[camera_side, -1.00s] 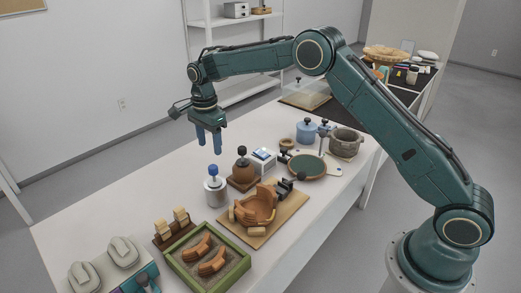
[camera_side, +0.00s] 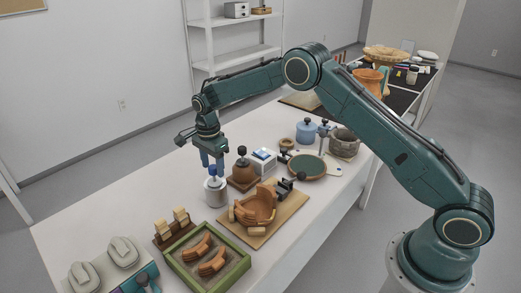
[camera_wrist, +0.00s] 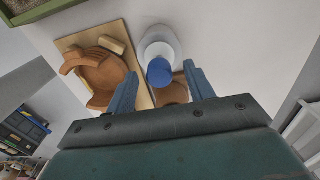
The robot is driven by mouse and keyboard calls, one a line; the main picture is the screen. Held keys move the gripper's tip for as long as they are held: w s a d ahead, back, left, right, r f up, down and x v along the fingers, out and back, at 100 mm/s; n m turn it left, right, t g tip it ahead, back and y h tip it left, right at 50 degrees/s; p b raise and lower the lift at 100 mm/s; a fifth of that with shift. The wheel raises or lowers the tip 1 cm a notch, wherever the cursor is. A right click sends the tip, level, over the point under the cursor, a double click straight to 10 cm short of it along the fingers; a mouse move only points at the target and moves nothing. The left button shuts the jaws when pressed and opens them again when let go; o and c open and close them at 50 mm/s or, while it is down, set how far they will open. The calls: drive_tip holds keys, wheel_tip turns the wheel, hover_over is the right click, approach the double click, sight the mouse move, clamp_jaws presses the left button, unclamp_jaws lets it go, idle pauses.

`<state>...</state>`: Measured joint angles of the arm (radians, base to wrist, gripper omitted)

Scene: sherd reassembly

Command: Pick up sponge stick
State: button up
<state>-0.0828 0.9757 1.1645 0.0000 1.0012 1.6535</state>
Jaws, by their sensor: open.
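The sponge stick, with a blue sponge head (camera_side: 213,170), stands upright in a pale grey cylindrical holder (camera_side: 215,194). In the wrist view its round blue head (camera_wrist: 160,72) shows just ahead of my fingertips, above the whitish holder (camera_wrist: 158,43). My gripper (camera_side: 212,166) points down right at the blue head, and its two blue fingers are apart. In the wrist view the open fingers (camera_wrist: 162,86) lie to either side of the head, with nothing held between them. The lower part of the stick is hidden inside the holder.
A brown pot-like block with a dark knob (camera_side: 242,172) stands close right of the holder. A wooden board (camera_side: 280,229) carries a partly built terracotta bowl (camera_side: 256,206). A green-framed sand tray (camera_side: 183,273) with sherds is in front. Bare table lies left of the holder.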

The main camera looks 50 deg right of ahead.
sight(215, 182)
drive_tip(key=shift+f, duration=1.95)
drive_tip(key=shift+c, duration=0.4)
drive_tip(key=c, duration=0.8)
